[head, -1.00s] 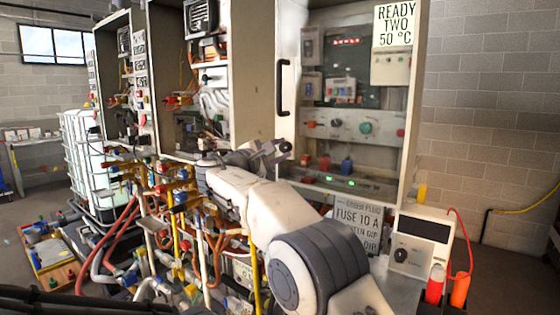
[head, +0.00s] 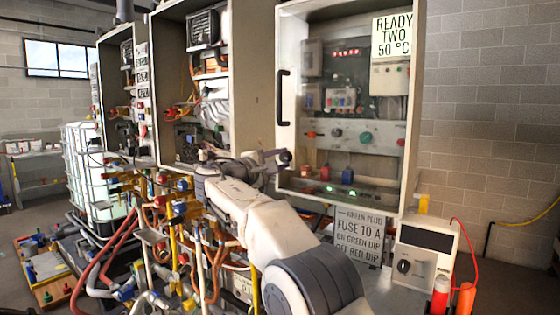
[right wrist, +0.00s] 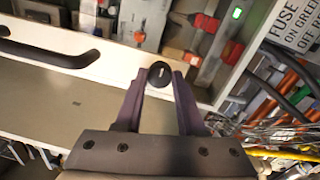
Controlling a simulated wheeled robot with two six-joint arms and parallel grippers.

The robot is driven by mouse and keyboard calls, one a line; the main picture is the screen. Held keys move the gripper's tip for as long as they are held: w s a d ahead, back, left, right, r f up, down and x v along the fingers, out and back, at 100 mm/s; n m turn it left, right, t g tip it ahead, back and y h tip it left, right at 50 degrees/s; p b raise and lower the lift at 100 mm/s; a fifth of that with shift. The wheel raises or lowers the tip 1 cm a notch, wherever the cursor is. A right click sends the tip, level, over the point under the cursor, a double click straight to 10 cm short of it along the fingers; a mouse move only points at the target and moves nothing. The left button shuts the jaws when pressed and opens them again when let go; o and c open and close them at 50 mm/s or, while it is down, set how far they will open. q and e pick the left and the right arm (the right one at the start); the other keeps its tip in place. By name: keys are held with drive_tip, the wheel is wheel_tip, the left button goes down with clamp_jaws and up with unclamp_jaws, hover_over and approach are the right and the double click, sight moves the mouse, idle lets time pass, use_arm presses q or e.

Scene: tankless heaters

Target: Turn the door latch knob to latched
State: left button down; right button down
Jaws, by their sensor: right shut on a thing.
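The door latch knob (right wrist: 160,74) is round and black, low on the cream door frame beside the black bar handle. In the right wrist view it sits between my right gripper's fingertips (right wrist: 163,80), which are shut on it. A pale mark shows on its face, but I cannot tell its setting. In the head view my right gripper (head: 279,160) reaches the lower left edge of the right cabinet's door (head: 291,60), where the knob (head: 286,156) is partly hidden by the fingers. The door looks closed or nearly so. My left gripper is not in view.
The black handle (head: 282,98) is on the door's left edge above my gripper. Pipes and valves (head: 175,215) crowd below the cabinets. A placard (head: 359,236) and a meter box (head: 426,247) stand right of my arm. Two open cabinets are to the left.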

drive_tip(key=c, duration=0.5)
unclamp_jaws()
drive_tip(key=b+v, duration=0.3)
drive_tip(key=v, duration=0.7)
drive_tip(key=shift+s+a, duration=0.15)
drive_tip(key=shift+s, duration=0.05)
drive_tip(key=s+d+f+g+y+p, duration=0.1)
drive_tip(key=s+d+f+g+y, duration=0.25)
drive_tip(key=s+f, duration=0.35)
drive_tip(key=s+d+f+g+y+p, duration=0.1)
drive_tip(key=s+d+f+g+y, duration=0.2)
drive_tip(key=s+f, duration=0.5)
drive_tip(key=s+d+f+m+g+y, duration=0.1)
drive_tip(key=s+f+g, duration=0.1)
drive_tip(key=s+f, duration=0.3)
drive_tip(key=s+d+f+m+g+y+p, duration=0.1)
drive_tip(key=s+f, duration=0.4)
drive_tip(key=s, duration=0.7)
drive_tip(key=s+d+f+m+g+y+p, duration=0.1)
drive_tip(key=s+d+f+m+g+y, duration=0.1)
drive_tip(key=s+f+g, duration=0.3)
drive_tip(key=shift+s+d+f+m+g+y, duration=0.15)
drive_tip(key=shift+s+m+y, duration=0.25)
drive_tip(key=shift+s, duration=0.55)
drive_tip(key=shift+s+a+m+g+y, duration=0.1)
drive_tip(key=shift+s+m+y, duration=0.25)
drive_tip(key=shift+s, duration=0.55)
